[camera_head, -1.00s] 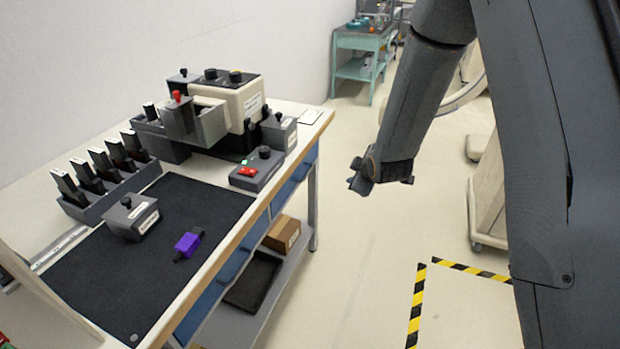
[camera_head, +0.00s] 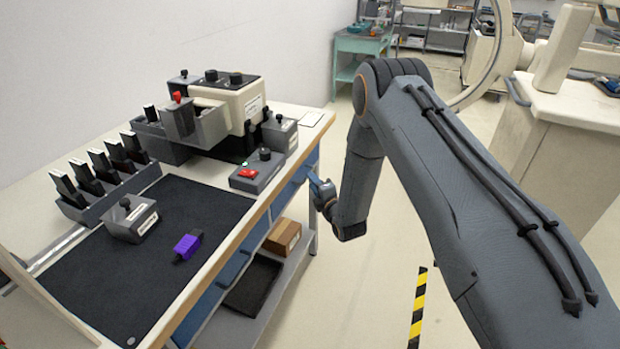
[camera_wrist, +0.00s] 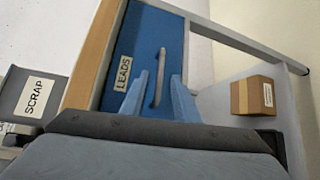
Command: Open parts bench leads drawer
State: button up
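The leads drawer (camera_wrist: 143,42) is a blue front with a white LEADS label, under the wooden bench edge in the wrist view. It looks shut. Its grey bar handle (camera_wrist: 161,62) stands out from the front. My gripper (camera_wrist: 158,92) is open, its two blue fingers on either side of the handle's near end. I cannot tell whether they touch it. In the head view, my gripper (camera_head: 318,186) is at the far end of the bench front, beside the blue drawer front (camera_head: 284,197); part of it is hidden behind my arm.
The parts bench (camera_head: 262,212) carries a dark mat, a cream machine and a red-button box (camera_head: 257,171). A SCRAP box (camera_wrist: 33,96) is left in the wrist view. A cardboard box (camera_head: 283,237) and black tray (camera_head: 252,284) sit on the lower shelf.

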jog(key=shift+x, duration=1.95)
jog(key=shift+c, duration=0.4)
grip_shut()
